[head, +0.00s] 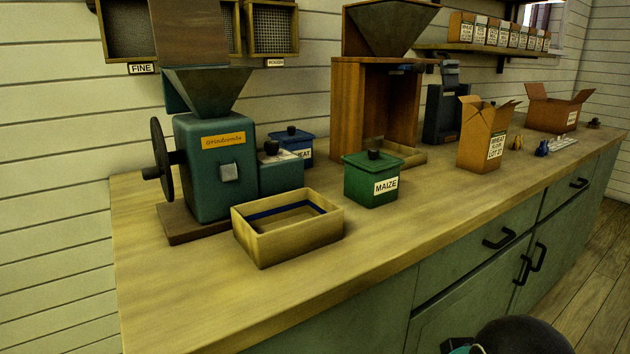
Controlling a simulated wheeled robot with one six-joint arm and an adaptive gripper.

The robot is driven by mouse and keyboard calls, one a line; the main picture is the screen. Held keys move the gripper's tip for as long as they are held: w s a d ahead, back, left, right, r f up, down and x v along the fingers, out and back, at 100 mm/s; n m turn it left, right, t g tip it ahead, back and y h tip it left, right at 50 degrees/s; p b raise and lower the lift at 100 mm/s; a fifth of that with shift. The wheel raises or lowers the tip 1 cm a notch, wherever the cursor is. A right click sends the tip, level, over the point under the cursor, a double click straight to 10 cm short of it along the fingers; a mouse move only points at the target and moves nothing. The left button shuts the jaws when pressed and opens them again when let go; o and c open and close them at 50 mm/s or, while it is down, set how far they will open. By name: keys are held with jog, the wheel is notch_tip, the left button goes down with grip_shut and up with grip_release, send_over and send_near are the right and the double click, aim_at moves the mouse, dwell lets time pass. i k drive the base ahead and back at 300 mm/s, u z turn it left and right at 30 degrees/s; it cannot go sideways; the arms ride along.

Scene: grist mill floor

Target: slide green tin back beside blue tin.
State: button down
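The green tin (361,188) stands upright on the wooden counter, near its middle depth. It has a black knob on its lid and a white label reading MAIZE. The blue tin (291,137) stands farther back and to the left, near the wall. It has a dark knob, and the grinder's teal box hides its lower left part and some of its label, which ends in "HEAT". The two tins are apart, with bare counter between them. My gripper is not in view; only a dark rounded part of my arm shows at the bottom edge.
A teal grinder (209,180) with a hand wheel stands left. An open wooden tray (287,238) sits in front of it, left of the green tin. A wooden hopper cabinet (346,110) stands behind the green tin. A flour carton (478,148) stands right. The front counter strip is clear.

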aim_at(371, 190)
jog(key=u, duration=1.25)
jog(key=k, duration=0.65)
jog(key=z, duration=0.9)
jog(key=i, duration=0.95)
jog(key=u, duration=0.65)
jog(key=k, duration=1.15)
jog(key=z, duration=0.4)
